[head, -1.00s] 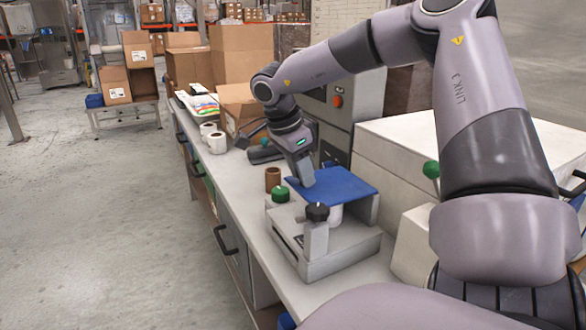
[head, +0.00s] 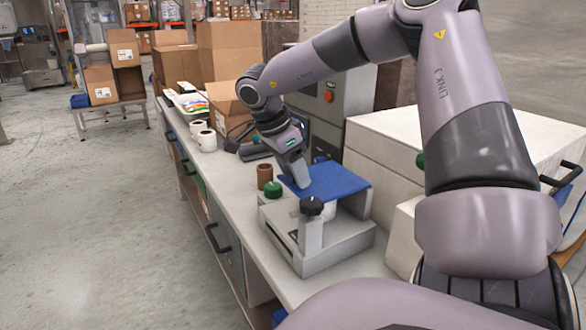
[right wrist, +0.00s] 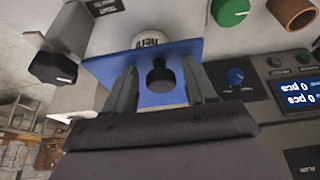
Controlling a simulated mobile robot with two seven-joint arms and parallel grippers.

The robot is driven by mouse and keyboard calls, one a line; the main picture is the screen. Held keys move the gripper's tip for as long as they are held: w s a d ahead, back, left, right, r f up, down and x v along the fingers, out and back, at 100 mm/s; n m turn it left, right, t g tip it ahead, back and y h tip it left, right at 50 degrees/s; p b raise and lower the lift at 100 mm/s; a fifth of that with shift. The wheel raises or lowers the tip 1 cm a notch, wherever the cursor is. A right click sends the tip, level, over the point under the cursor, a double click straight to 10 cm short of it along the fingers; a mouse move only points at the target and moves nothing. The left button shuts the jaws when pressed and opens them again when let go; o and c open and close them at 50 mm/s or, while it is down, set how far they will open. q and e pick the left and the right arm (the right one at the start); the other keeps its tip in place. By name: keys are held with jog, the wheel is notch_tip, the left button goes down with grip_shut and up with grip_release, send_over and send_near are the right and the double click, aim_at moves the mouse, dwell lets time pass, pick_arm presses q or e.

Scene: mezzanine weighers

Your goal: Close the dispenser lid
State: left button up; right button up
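The dispenser is a light grey unit (head: 335,256) on the bench with a flat blue lid (head: 345,187). In the head view the lid stands raised over the grey base, with a white round part (head: 329,211) under it. The right wrist view shows the blue lid (right wrist: 160,98) and a black knob (right wrist: 160,76) on its face. My right gripper (head: 301,180) is at the lid's left side. In the right wrist view its fingers (right wrist: 160,68) stand apart on both sides of the knob, with visible gaps. My left gripper is not in view.
A black knob on a post (head: 311,206), a green knob (head: 273,189) and a brown cup (head: 265,176) are close to the lid. White rolls (head: 207,140) and cardboard boxes stand farther along the bench. A large white box (head: 470,135) is at the right.

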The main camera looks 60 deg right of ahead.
jog(key=shift+r, duration=0.1)
jog(key=v, duration=0.7)
dwell(0.6)
